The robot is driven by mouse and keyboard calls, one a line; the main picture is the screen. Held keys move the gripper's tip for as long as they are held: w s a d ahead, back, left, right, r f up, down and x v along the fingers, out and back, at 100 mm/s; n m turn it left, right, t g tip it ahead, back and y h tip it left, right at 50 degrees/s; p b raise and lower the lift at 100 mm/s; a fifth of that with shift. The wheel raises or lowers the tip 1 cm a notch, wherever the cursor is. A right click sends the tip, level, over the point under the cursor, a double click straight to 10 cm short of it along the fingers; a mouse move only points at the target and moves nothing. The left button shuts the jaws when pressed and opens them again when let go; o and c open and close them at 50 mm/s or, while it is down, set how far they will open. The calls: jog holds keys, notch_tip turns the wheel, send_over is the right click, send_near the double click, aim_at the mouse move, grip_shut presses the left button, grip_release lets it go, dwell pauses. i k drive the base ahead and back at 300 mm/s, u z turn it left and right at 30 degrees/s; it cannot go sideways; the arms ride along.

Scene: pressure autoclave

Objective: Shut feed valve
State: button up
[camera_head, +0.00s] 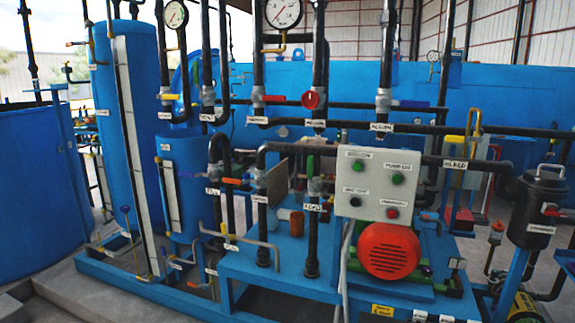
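A red round valve handle (313,99) is on an upper vertical pipe. A red lever (273,98) is to its left and a blue lever (414,104) to its right. Lower down are a green valve handle (310,167) and an orange lever (233,181). Yellow valve handles (454,139) show at the right. My gripper is not in view.
A grey control box (378,184) with green and red buttons stands before the pipes, above a red motor (389,251). A tall blue tank (138,130) is at the left and a black canister (538,208) at the right. The blue base frame (180,300) edges the front.

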aim_at(310, 158)
jog(key=z, duration=0.75)
jog(key=k, duration=0.15)
jog(key=u, duration=2.4)
jog(key=k, duration=0.65)
jog(key=z, duration=0.25)
jog(key=i, duration=1.25)
jog(key=u, duration=0.35)
